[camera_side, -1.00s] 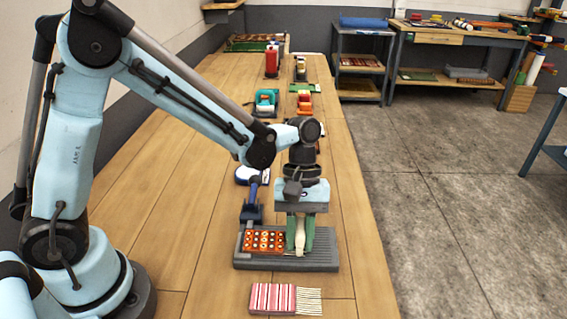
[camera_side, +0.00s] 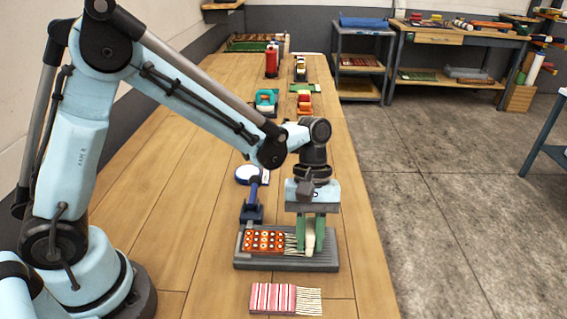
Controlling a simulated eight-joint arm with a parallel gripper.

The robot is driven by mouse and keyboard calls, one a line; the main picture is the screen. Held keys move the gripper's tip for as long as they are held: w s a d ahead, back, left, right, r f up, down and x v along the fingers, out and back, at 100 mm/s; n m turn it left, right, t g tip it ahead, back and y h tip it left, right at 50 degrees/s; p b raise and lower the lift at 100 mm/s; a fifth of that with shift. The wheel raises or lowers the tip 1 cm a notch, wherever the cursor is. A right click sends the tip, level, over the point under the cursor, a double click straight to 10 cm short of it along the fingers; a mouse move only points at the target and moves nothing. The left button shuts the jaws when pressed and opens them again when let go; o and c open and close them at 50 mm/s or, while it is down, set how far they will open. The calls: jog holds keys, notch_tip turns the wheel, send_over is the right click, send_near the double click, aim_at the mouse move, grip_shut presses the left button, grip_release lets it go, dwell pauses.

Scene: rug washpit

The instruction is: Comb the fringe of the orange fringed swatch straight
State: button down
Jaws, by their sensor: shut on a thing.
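The orange fringed swatch (camera_side: 264,240), with rows of pale round dots, lies on a grey ribbed board (camera_side: 285,263). Its cream fringe (camera_side: 293,243) extends to the right, and the strands that show run roughly sideways. My gripper (camera_side: 311,248), with green fingers, is shut on a cream-coloured tool (camera_side: 310,235), apparently the comb. The tool is upright, low over the right part of the board, at the fringe's outer end. The green fingers and the tool hide part of the fringe tips. I cannot tell whether the tool's lower end touches the strands.
A red-and-white striped swatch (camera_side: 272,298) with a cream fringe lies on the table in front of the board. Teal and red items stand farther back. The table left of the board is clear.

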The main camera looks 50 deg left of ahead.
jog(key=shift+w+d, duration=0.6)
jog(key=shift+w, duration=0.05)
dwell(0.3)
jog(key=shift+r, duration=2.5)
